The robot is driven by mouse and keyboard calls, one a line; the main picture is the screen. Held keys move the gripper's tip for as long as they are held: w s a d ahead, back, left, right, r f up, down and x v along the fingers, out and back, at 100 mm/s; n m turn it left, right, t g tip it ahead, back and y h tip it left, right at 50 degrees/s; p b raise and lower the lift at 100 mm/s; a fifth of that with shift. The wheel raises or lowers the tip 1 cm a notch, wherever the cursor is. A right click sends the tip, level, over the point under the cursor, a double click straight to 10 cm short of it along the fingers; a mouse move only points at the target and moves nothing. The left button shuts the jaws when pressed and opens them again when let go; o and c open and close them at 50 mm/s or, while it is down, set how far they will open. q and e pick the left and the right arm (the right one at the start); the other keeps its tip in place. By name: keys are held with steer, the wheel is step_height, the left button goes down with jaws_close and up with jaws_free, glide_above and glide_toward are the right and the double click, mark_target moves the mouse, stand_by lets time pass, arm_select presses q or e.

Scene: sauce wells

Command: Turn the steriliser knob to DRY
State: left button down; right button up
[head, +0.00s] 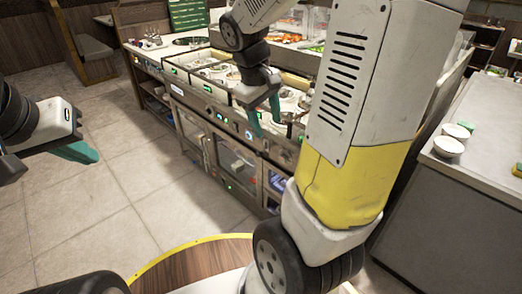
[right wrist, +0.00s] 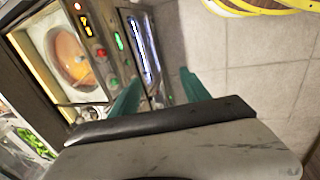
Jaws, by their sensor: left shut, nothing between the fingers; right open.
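The counter unit's front panel (head: 222,117) carries small lit displays and round controls; I cannot tell which one is the steriliser knob or read DRY. My right gripper (head: 265,118) is open and empty in front of this panel, fingers pointing down. In the right wrist view its two teal fingers (right wrist: 158,95) stand apart, with the panel (right wrist: 112,62) behind and to the left. That panel shows an orange display, a green display, a red button (right wrist: 88,30) and small round controls. My left gripper (head: 80,151) is shut and empty at the far left, away from the unit.
A round well (right wrist: 70,58) with orange contents is set in the counter top. Glass-fronted doors (head: 236,160) lie below the panel. A grey counter (head: 450,185) with white bowls (head: 448,146) stands at right. The tiled floor (head: 130,190) is clear.

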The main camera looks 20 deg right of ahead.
steer(key=w+d+f+n+g+h, duration=0.3)
steer(key=w+d+f+n+h, duration=0.25)
steer(key=w+d+f, duration=0.4)
steer(key=n+t+h, duration=0.4)
steer(key=n+h, duration=0.4)
glide_toward(282, 160)
steer(key=s+d+r, duration=0.4)
steer(key=s+r, duration=0.1)
steer(key=r, duration=0.5)
step_height(282, 160, down, 11)
steer(key=w+a+n+t, duration=0.2)
steer(key=n+t, duration=0.4)
steer(key=n, duration=0.2)
steer(key=shift+m, duration=0.25)
steer(key=x, duration=0.7)
steer(key=shift+w+f, duration=0.15)
steer(key=shift+w, duration=0.1)
jaws_close()
